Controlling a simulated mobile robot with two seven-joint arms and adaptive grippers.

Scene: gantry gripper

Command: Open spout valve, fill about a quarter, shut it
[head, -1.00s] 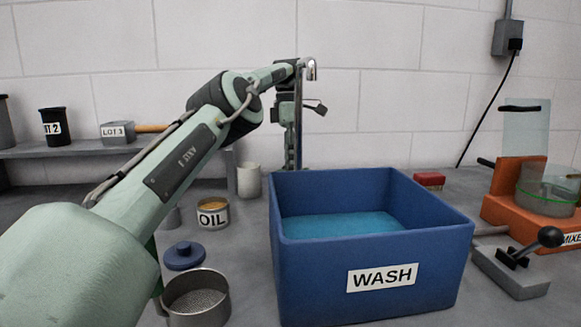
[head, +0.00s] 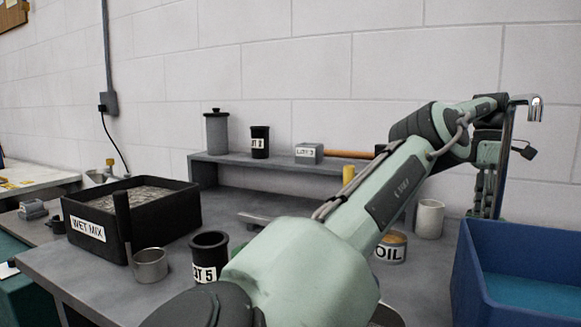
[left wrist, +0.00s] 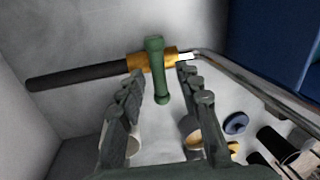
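A green lever (left wrist: 158,88) lies crosswise on a brass valve body (left wrist: 172,57) in the left wrist view. My left gripper (left wrist: 161,77) is open, with its fingers on either side of the lever. I see a gap on both sides and no grip on it. In the head view my left arm reaches right to the spout (head: 535,106), a chrome pipe with a down-turned end. No stream shows below it. A blue tub (head: 520,245) stands at the right edge, cut off, with blue liquid (head: 530,292) in it. My right gripper is not in view.
A white cup (head: 430,219) and an OIL can (head: 391,248) stand left of the tub. A black WET MIX bin (head: 165,225), a metal cup (head: 150,265) and a dark labelled pot (head: 209,253) stand at left. A shelf (head: 230,168) runs along the wall.

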